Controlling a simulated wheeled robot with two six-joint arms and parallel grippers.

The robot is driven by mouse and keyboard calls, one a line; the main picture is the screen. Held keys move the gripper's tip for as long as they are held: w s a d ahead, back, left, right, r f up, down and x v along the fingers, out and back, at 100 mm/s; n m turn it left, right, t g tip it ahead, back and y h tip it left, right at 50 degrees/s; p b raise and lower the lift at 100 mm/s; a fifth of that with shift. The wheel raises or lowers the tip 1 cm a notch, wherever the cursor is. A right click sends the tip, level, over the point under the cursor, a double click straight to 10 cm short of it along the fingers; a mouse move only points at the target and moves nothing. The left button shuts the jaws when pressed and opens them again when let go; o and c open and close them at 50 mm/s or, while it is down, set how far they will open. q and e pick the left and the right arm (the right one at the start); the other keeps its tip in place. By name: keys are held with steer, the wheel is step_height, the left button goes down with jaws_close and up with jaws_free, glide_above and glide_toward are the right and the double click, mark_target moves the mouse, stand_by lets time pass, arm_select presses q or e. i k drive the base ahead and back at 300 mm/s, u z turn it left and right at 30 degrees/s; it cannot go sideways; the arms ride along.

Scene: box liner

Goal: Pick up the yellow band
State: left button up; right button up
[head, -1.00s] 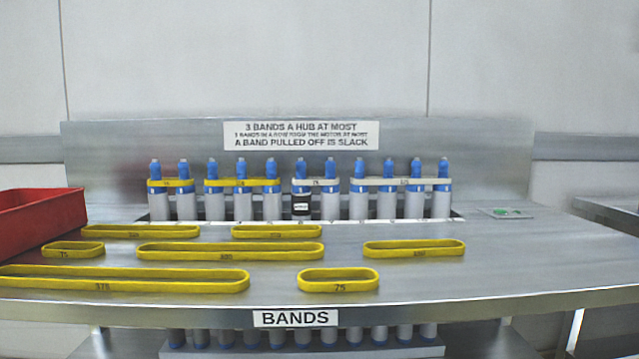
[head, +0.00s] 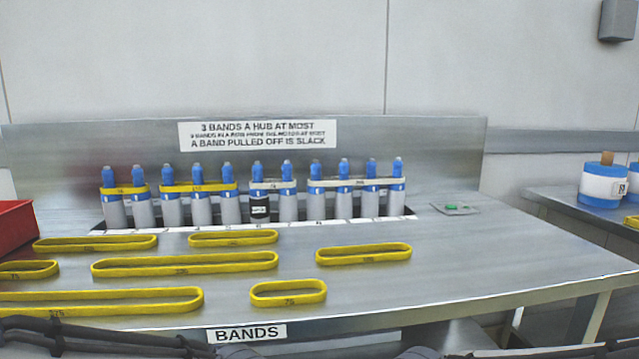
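Several yellow bands of different lengths lie flat and apart on the metal bench. A short one marked 75 (head: 288,302) is near the front edge, and another short one (head: 28,275) is at the left. Longer ones lie at the front left (head: 100,311), in the middle (head: 185,272), at the back left (head: 95,250), at the back middle (head: 233,246) and at the right (head: 363,262). Which one the task means I cannot tell. Parts of my arms show along the bottom edge, but neither gripper is in view.
A row of blue-topped hubs (head: 259,210) stands at the back, with yellow and white bands stretched around some. A red bin (head: 15,230) is at the left. A second table (head: 560,200) with a blue-and-white drum (head: 604,185) is at the right.

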mark_target(268, 184)
steer(key=z, duration=2.15)
steer(key=i, duration=0.65)
steer(key=u, duration=3.5)
